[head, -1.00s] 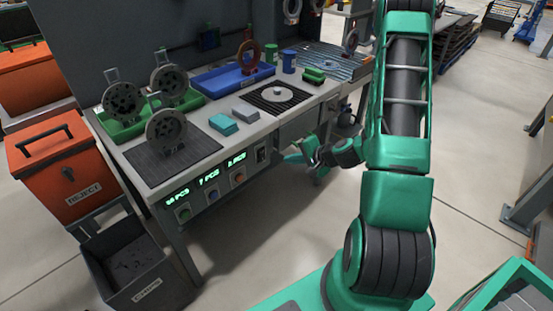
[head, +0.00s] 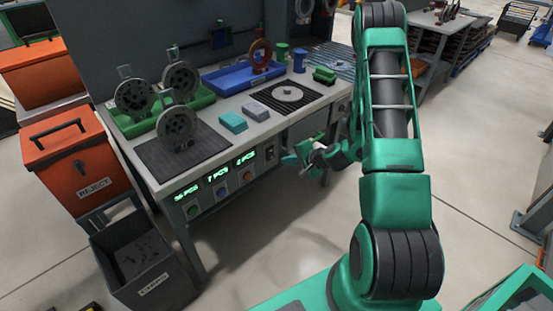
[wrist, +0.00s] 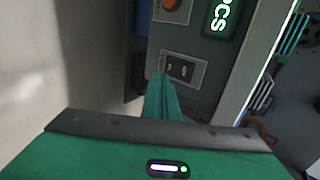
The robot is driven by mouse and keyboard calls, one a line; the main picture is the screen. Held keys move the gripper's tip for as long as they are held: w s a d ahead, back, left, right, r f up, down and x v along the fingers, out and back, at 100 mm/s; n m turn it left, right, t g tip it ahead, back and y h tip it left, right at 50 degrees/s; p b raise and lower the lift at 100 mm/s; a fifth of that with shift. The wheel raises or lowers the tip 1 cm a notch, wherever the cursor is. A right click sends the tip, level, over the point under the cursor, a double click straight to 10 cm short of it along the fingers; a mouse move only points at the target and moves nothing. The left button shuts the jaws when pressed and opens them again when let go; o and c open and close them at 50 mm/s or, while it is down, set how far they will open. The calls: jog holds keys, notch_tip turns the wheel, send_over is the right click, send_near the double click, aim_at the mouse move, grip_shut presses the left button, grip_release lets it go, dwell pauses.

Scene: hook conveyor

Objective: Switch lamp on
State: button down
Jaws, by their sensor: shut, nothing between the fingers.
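The dark rocker switch (wrist: 181,69) sits in a grey plate on the front panel of the bench, beside an orange-red button. It also shows in the head view (head: 270,154) at the right end of the row of displays. My gripper (wrist: 161,78) is shut and empty, with its green fingertips just at the edge of the switch plate in the wrist view. I cannot tell whether they touch it. In the head view my gripper (head: 288,161) is in front of the bench, just right of the switch. I cannot make out a lamp.
The bench top (head: 255,128) carries metal wheels, a blue tray (head: 233,78), small blocks and a round disc on a black grille. An orange reject bin (head: 80,165) and a dark open bin (head: 147,270) stand at left. The floor in front is clear.

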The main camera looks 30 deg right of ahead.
aim_at(272, 155)
jog(key=shift+w+a+f, duration=0.3)
jog(key=shift+w+f, duration=0.05)
jog(key=shift+w, duration=0.6)
jog(key=shift+w+a+f, duration=0.25)
jog(key=shift+w+f, duration=0.05)
jog(key=shift+w, duration=0.6)
jog(key=shift+w+a+f, duration=0.3)
jog(key=shift+w+f, duration=0.05)
jog(key=shift+w, duration=0.6)
jog(key=shift+w+f, duration=0.1)
jog(key=shift+r, duration=0.85)
jog(key=shift+s, duration=0.55)
jog(key=f+v, duration=0.1)
jog(key=v, duration=1.1)
jog(key=shift+s+d+r, duration=0.15)
jog(key=shift+s+d, duration=0.2)
jog(key=shift+s, duration=0.2)
